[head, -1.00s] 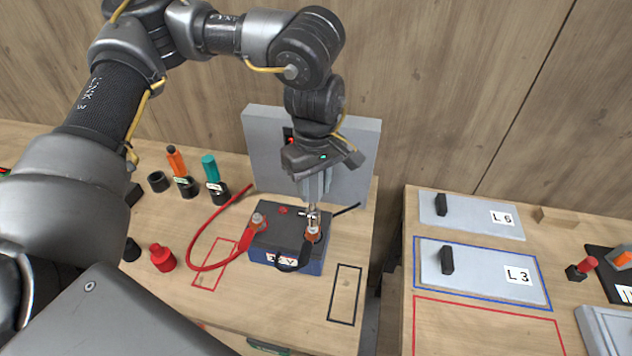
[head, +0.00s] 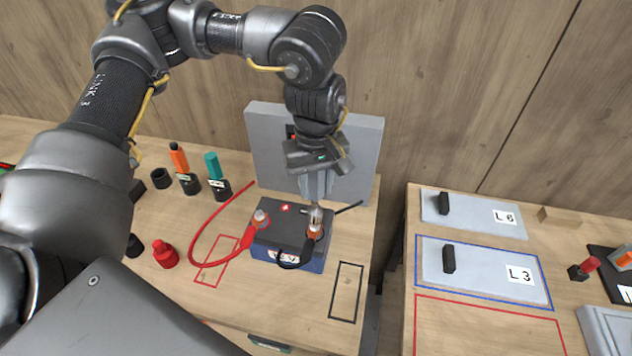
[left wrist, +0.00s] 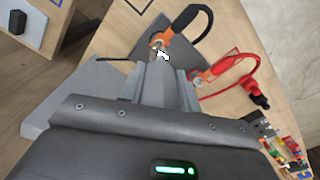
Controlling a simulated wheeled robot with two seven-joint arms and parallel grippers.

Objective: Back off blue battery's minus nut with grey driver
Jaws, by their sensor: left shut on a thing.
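The blue battery (head: 312,266) with a dark top stands on the left bench. A black lead ends in an orange clamp (head: 315,232) on its right-hand terminal, and a red lead (head: 196,233) ends at the left-hand terminal (head: 260,216). My left gripper (head: 316,199) points straight down over the right-hand terminal, shut on a short metallic piece, the grey driver (head: 316,214), mostly hidden by the fingers. In the left wrist view the driver's tip (left wrist: 160,55) shows at the fingertips, beside the orange clamp (left wrist: 182,50). The nut itself is too small to make out. My right gripper is not in view.
A grey upright panel (head: 355,150) stands close behind the battery. Orange (head: 178,158) and teal (head: 212,165) handled tools stand in holders at left, with a red cap-like piece (head: 165,254) in front. A gap separates the right bench, which holds grey plates (head: 490,270).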

